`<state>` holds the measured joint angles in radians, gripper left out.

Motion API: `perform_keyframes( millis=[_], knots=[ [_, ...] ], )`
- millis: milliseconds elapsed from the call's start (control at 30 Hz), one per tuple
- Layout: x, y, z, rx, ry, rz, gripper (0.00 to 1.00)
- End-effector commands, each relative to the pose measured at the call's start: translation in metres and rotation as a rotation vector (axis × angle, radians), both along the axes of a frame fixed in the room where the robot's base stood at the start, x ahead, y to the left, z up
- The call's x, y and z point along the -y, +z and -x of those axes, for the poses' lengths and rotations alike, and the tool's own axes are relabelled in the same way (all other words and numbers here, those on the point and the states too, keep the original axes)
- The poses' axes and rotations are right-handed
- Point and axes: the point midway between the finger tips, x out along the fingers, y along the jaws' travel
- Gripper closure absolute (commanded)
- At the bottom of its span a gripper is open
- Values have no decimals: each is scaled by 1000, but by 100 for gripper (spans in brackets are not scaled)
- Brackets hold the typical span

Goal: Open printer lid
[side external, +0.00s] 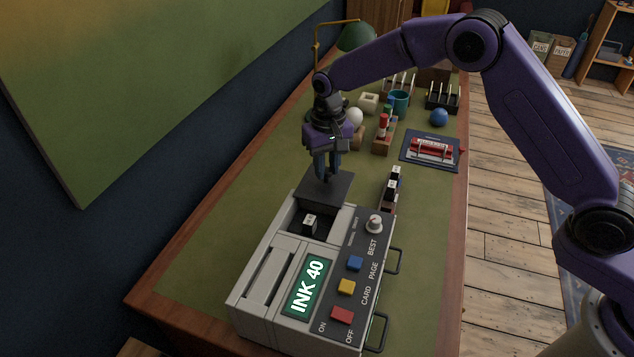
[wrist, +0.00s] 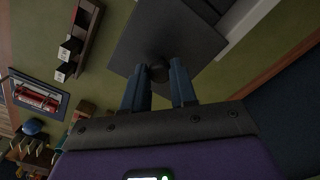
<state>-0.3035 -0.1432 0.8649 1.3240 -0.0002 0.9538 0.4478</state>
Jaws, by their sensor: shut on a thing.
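The printer (side external: 300,260) is a pale grey box on the green-topped desk, with a lit "INK 40" display (side external: 307,286). Its dark grey lid (side external: 325,190) stands raised at the far end, and the bay below is uncovered, showing a black cartridge (side external: 309,224) with a white label. My gripper (side external: 325,175) is above the lid at its far side. In the wrist view, its blue fingers (wrist: 158,82) are on either side of a small dark round knob (wrist: 158,71) on the lid (wrist: 168,42). The gripper is shut on this knob.
A control panel with a white dial (side external: 375,224) and coloured buttons lines the printer's right side. A rack of cartridges (side external: 392,188) stands beyond it. A red item lies on a blue mat (side external: 431,150). A green lamp (side external: 357,37) and other clutter fill the far end.

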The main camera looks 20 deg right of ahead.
Motion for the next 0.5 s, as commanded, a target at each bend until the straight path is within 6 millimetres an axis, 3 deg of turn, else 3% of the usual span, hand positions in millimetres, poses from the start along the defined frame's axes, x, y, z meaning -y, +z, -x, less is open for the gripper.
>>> perform_keyframes(
  millis=[133,433,467,500],
  knots=[
    [12,1,-13,3,-1,-2,100],
    [13,1,-14,3,0,-1,100],
    [13,1,-14,4,0,-1,70],
    [13,1,-14,3,0,-1,57]
  ],
)
